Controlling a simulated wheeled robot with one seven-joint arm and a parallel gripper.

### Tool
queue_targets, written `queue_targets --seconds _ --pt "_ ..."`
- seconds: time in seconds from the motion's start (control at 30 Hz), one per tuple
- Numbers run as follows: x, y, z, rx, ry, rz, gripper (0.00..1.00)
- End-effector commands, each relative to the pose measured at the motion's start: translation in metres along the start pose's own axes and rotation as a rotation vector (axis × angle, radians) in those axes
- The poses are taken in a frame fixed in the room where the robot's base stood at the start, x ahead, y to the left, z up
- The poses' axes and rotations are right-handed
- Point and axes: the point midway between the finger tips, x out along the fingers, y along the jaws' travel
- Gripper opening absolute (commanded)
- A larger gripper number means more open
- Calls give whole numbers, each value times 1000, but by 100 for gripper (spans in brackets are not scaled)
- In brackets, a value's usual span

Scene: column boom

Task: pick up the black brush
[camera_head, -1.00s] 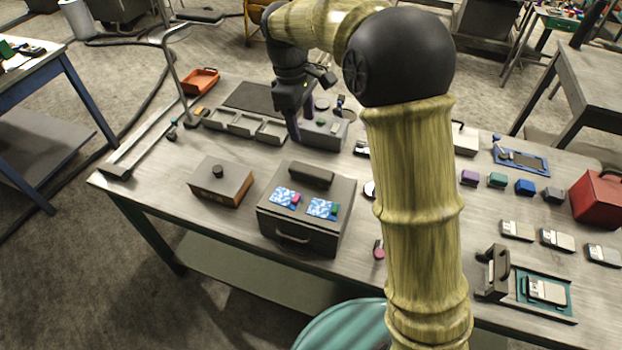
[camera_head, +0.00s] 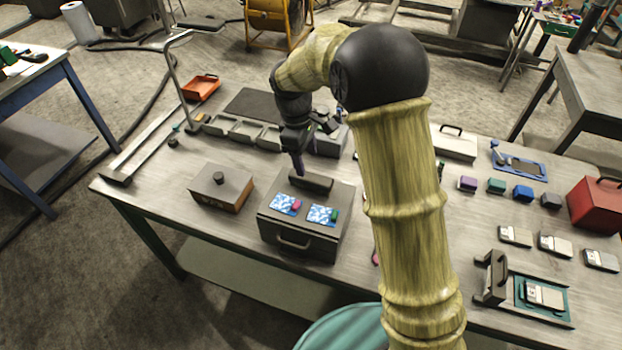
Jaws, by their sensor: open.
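A black bar-shaped thing (camera_head: 311,180), which looks like the black brush, lies along the back of the top of a dark grey box (camera_head: 334,241). No bristles can be made out. My gripper (camera_head: 299,173) points down just above and behind the left part of this bar. It is open with nothing visible in it. Its fingers are small and seen edge-on, so I cannot tell whether they touch the bar.
Two blue-and-white cards (camera_head: 280,205) with pink and green pieces lie on the box. A brown box with a knob (camera_head: 221,187) stands left. Grey bins (camera_head: 243,131) are behind. A dark upright handled piece (camera_head: 492,277) and a red case (camera_head: 597,203) are right.

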Motion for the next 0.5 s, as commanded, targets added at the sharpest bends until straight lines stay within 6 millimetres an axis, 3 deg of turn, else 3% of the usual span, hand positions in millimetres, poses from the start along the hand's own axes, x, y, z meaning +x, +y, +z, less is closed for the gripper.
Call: queue_targets --seconds 0.2,0.5 --pt "29 0 0 1 -1 0 60" --pt "33 0 0 1 0 1 60"
